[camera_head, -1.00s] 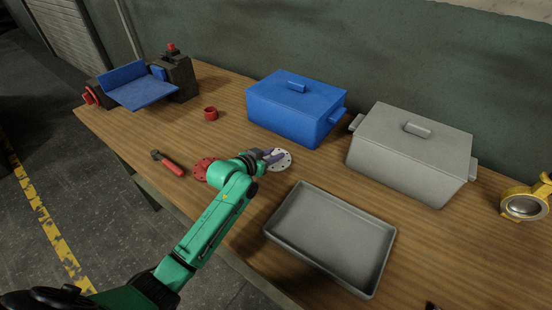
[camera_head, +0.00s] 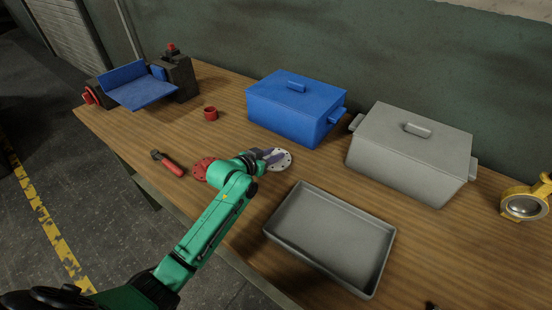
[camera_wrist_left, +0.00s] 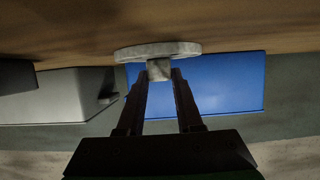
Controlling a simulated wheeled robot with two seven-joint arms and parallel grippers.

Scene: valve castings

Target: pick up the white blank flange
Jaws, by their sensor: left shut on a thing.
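The white blank flange (camera_head: 279,158) is a round disc with small holes, on the wooden workbench in the head view. It lies between the blue lidded box and the grey tray, partly covered by my left gripper (camera_head: 273,156). In the left wrist view the flange (camera_wrist_left: 158,51) shows edge-on, with a short stub at its middle. My left gripper (camera_wrist_left: 160,75) is shut on that stub, one finger on each side. I cannot tell whether the flange touches the bench. My right gripper is not in view.
A red flange (camera_head: 203,167) lies just left of my left wrist. A blue box (camera_head: 292,112) and a grey box (camera_head: 405,165) stand behind. An empty grey tray (camera_head: 330,235) lies to the right. A red-handled tool (camera_head: 172,166) and a red ring (camera_head: 210,114) lie left.

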